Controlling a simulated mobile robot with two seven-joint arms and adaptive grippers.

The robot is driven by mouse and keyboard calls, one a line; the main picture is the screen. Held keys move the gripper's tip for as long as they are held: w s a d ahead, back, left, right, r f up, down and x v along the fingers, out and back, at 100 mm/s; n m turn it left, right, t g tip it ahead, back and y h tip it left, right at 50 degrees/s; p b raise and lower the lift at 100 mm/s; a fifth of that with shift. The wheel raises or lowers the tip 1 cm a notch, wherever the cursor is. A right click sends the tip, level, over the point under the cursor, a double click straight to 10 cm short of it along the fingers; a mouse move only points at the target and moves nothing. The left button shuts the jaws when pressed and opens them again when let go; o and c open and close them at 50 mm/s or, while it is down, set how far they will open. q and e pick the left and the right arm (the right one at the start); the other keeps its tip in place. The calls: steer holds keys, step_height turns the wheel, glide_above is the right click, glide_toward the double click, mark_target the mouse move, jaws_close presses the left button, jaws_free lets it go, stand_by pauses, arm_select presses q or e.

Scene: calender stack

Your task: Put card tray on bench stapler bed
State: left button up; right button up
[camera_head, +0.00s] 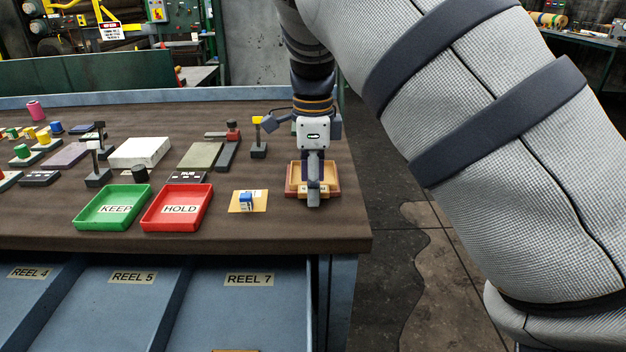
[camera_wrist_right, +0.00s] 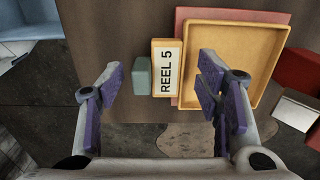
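The card tray looks to be the shallow yellow tray (camera_head: 333,182) at the bench's right end; in the right wrist view the tray (camera_wrist_right: 225,27) has a yellow tab (camera_wrist_right: 157,80) marked REEL 5. It lies on a pinkish-red piece (camera_wrist_right: 275,17). My right gripper (camera_head: 313,197) is right over the tray, pointing down, and hides part of it. In the right wrist view the gripper (camera_wrist_right: 163,92) is open, with the tab and a small teal block (camera_wrist_right: 141,76) in line between its fingers. I see no contact. A dark long device with a red block (camera_head: 227,153) may be the stapler; I cannot be sure.
A red HOLD tray (camera_head: 155,222) and a green KEEP tray (camera_head: 90,220) stand along the front edge. A blue block on a yellow card (camera_head: 236,207) lies left of the gripper. A yellow-topped post (camera_head: 258,150) stands behind. Open drawer compartments (camera_head: 170,310) sit below.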

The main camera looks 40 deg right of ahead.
steer(key=shift+r, duration=0.1)
step_height(320, 180, up, 12)
stand_by(0.4)
